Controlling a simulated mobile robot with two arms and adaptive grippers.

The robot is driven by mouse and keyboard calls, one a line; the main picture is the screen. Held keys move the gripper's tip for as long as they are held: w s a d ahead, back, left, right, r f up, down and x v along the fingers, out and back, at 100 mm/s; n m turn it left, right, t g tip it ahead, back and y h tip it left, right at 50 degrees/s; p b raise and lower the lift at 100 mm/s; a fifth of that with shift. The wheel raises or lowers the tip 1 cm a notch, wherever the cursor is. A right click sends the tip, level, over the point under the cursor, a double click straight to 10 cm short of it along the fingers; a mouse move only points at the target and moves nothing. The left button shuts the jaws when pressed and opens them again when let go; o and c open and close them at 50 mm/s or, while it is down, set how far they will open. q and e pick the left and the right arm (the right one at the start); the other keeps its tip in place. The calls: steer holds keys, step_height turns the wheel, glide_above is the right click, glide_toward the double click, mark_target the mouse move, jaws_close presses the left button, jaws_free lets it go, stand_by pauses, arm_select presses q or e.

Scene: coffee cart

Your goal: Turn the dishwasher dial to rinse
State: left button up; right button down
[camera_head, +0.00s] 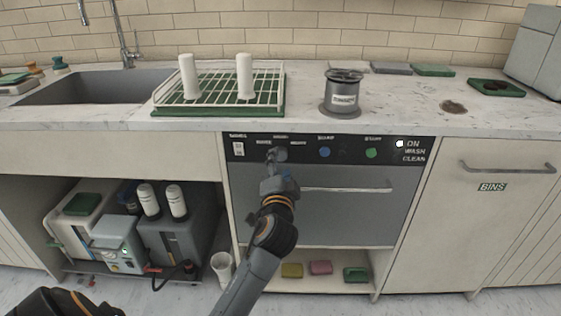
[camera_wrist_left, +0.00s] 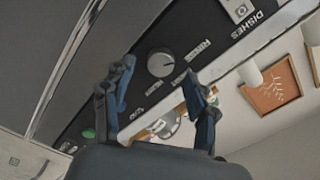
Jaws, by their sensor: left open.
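The dishwasher's dark control panel (camera_head: 345,150) runs below the counter edge. My left gripper (camera_head: 277,156) is in front of its left part and hides most of the dial in the head view. In the left wrist view the round grey dial (camera_wrist_left: 160,63) shows just past the fingertips, between them in the picture. My left gripper (camera_wrist_left: 160,88) is open there, its two dark fingers apart, and I cannot tell whether they touch the dial. Small white labels surround the dial; the exact direction of its pointer is too small to read. My right gripper is not in view.
A blue button (camera_head: 325,152), a green button (camera_head: 371,153) and a lit white lamp (camera_head: 400,143) beside "ON" are on the panel. The dishwasher handle (camera_head: 345,189) sticks out below. A dish rack (camera_head: 215,90) and a grey canister (camera_head: 343,95) stand on the counter above.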

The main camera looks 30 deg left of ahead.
arm_select(q)
steer(key=v, duration=0.9)
steer(key=shift+s+d, duration=0.2)
